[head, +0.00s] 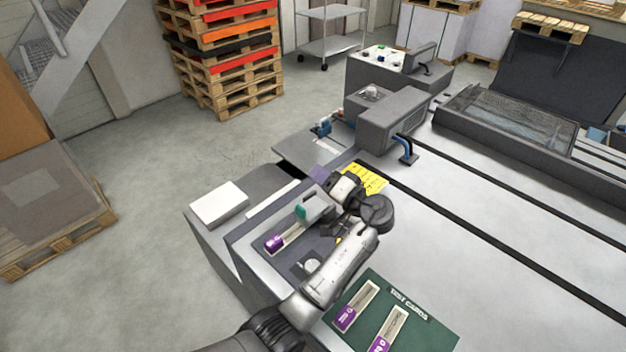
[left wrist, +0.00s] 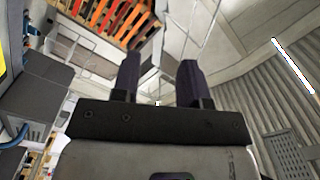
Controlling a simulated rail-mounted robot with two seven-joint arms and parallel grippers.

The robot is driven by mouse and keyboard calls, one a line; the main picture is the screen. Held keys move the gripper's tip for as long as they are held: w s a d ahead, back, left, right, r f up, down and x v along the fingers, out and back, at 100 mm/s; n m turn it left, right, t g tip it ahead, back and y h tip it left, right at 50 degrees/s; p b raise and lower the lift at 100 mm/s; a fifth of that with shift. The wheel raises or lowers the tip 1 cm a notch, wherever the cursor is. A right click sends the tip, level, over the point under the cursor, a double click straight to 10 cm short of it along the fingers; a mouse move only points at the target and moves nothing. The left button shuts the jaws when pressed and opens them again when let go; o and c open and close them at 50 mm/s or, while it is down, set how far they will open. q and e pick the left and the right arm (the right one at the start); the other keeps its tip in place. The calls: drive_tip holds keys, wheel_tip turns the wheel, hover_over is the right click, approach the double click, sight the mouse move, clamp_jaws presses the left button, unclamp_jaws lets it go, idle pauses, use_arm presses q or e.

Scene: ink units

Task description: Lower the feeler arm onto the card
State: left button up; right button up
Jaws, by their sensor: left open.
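A grey feeler arm (head: 319,205) with a teal end (head: 301,211) stands on the dark-topped test unit, over a pale card (head: 292,236) with a purple end. Whether the feeler arm touches the card, I cannot tell. My left gripper (head: 319,173) is just beyond the feeler arm in the head view, partly hidden by its own wrist. In the left wrist view its two dark fingers (left wrist: 158,78) are apart with nothing between them; neither feeler arm nor card shows there. My right gripper is not in view.
A green mat (head: 440,332) labelled test cards holds two cards (head: 357,307) with purple ends at front right. A white box (head: 219,203) stands left of the unit; a yellow sheet (head: 372,180) lies behind the wrist.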

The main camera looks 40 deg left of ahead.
use_arm(q)
drive_tip(key=d+r+p, duration=0.1)
drive_tip(key=d+r, duration=0.4)
drive_tip(key=d, duration=0.3)
drive_tip(key=shift+s+d, duration=0.15)
drive_tip(key=shift+d, duration=0.2)
drive_tip(key=d+r+m+t+h, duration=0.35)
drive_tip(key=t+h, duration=0.45)
drive_tip(key=h, duration=0.4)
drive_tip(key=s+d+f+m+t+h+p, duration=0.1)
drive_tip(key=s+d+f+h, duration=0.15)
drive_tip(key=s+h, duration=0.2)
drive_tip(key=s+a+f+m+g+h+p, duration=0.1)
drive_tip(key=s+f+g, duration=0.2)
drive_tip(key=s+f, duration=0.65)
drive_tip(key=s+a+f+m+g+p, duration=0.15)
drive_tip(key=s+f, duration=0.45)
drive_tip(key=s, duration=0.7)
drive_tip(key=s+a+f+g+h+p, duration=0.1)
drive_tip(key=s+f+g, duration=0.2)
drive_tip(key=s+f, duration=0.7)
wheel_tip(320, 180, up, 39)
drive_tip(key=s+p, duration=0.2)
drive_tip(key=p, duration=3.6)
drive_tip(key=shift+r, duration=0.2)
